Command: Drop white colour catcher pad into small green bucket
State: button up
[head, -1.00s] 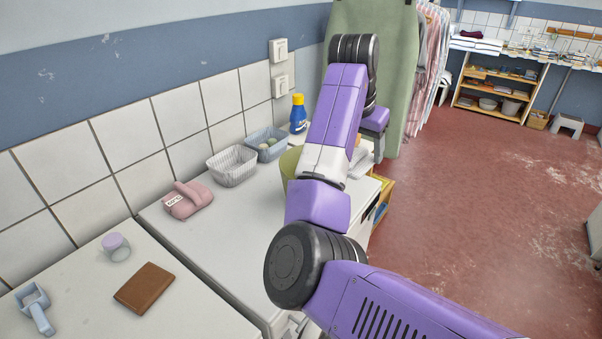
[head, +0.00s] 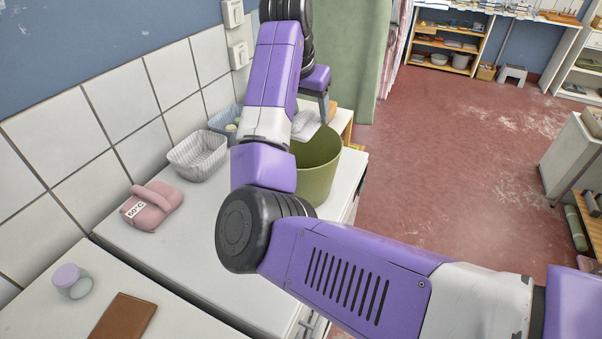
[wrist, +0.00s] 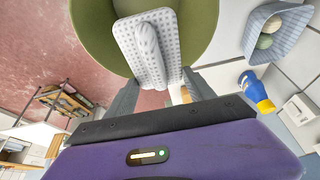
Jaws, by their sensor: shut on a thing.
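The white colour catcher pad (wrist: 150,58) has a dotted face and a raised ridge along its middle. In the wrist view it is held between the two grey fingers of my gripper (wrist: 160,84), which are shut on it. The green bucket (wrist: 84,22) lies beyond the pad in that view, and the pad overlaps its near rim. Whether the pad is fully over the opening I cannot tell. In the head view the bucket (head: 318,170) stands on the white machine top, partly behind my arm. My gripper (head: 320,88) is partly hidden there, above and behind the bucket.
A pale wire basket (head: 197,156) and a pink iron-like item (head: 152,206) stand along the tiled wall. A blue basket (wrist: 278,34) holding balls and a blue bottle (wrist: 256,91) are near the gripper. The red floor (head: 450,150) to the right is clear.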

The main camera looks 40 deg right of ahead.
jog(key=shift+f+b, duration=1.05)
jog(key=shift+f, duration=0.45)
jog(key=o, duration=1.6)
jog(key=shift+c, duration=0.2)
jog(key=shift+b+v, duration=0.6)
jog(key=shift+v, duration=3.35)
jog(key=shift+s, duration=0.1)
